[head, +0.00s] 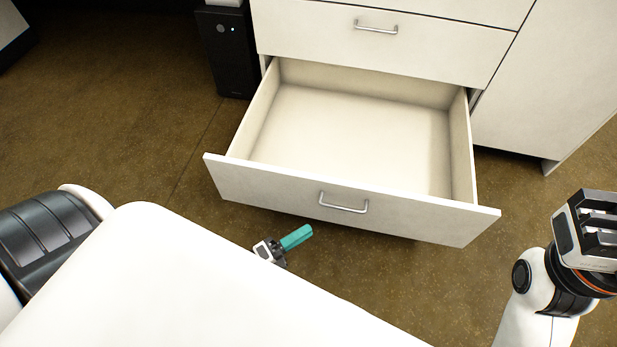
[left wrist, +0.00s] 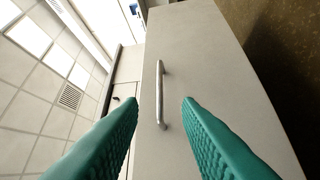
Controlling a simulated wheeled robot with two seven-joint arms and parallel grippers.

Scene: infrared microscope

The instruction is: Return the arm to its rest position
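My left gripper (head: 300,236) is in front of the open drawer (head: 350,130), low and to the left of its handle (head: 343,203). A large white part of my arm hides much of it in the head view. In the left wrist view its two teal fingers (left wrist: 160,103) are spread apart with nothing held between them. A silver handle (left wrist: 160,80) on a pale front panel (left wrist: 210,70) shows beyond the fingertips, apart from them. My right gripper (head: 598,228) is at the right edge of the head view; its fingertips are not clear.
The drawer is pulled well out and looks empty. A closed drawer (head: 440,45) is above it, and a white cabinet side (head: 550,90) stands to the right. A black computer tower (head: 228,55) stands left of the drawers. Brown floor (head: 130,130) is clear on the left.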

